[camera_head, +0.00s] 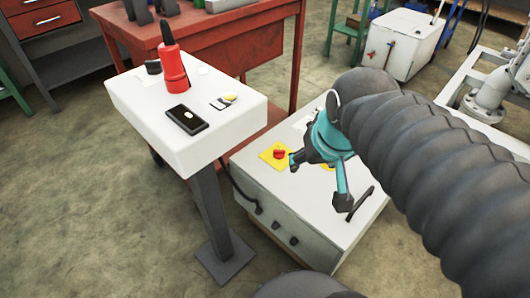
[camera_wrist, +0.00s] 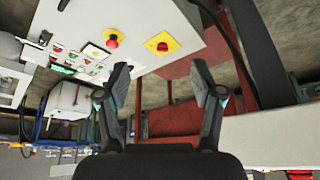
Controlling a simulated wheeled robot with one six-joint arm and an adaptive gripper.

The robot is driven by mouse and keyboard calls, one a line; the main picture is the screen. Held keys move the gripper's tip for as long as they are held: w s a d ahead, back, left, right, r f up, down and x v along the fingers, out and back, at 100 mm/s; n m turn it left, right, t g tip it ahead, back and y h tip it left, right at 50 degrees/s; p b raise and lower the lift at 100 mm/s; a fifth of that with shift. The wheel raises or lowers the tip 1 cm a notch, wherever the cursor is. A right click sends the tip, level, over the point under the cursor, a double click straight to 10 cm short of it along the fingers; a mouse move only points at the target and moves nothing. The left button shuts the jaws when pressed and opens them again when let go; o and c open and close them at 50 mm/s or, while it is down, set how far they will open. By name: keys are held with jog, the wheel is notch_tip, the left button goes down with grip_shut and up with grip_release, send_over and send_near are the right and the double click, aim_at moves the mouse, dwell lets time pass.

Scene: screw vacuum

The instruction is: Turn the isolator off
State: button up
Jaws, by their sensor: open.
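The isolator (camera_head: 279,154) is a red knob on a yellow square plate, on the top face of a white cabinet (camera_head: 262,185). In the head view my gripper (camera_head: 318,180) is over the cabinet, its fingers spread and empty, with one fingertip close to the right of the isolator. In the wrist view the isolator (camera_wrist: 163,45) shows beyond the open fingers (camera_wrist: 160,68), roughly centred between them and apart from both. I cannot tell the knob's exact setting.
A red emergency button (camera_wrist: 112,39) on a yellow round sits beside the isolator. A white pedestal (camera_head: 150,110) holds a red bottle-shaped object (camera_head: 171,72) and a black device (camera_head: 187,119). A red workbench (camera_head: 222,52) stands behind. A black handle (camera_head: 360,204) is at the cabinet's right.

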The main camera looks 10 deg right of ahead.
jog(key=w+g+b, duration=0.1)
jog(key=w, duration=0.7)
jog(key=m+g+b, duration=0.2)
jog(key=g+b, duration=0.2)
send_over(280, 150)
notch_tip(280, 150, down, 11)
notch_tip(280, 150, down, 14)
jog(key=shift+a+r+b, duration=0.1)
jog(key=shift+r+b, duration=0.1)
jog(key=shift+b, duration=0.35)
jog(key=c, duration=1.1)
jog(key=shift+c, duration=0.2)
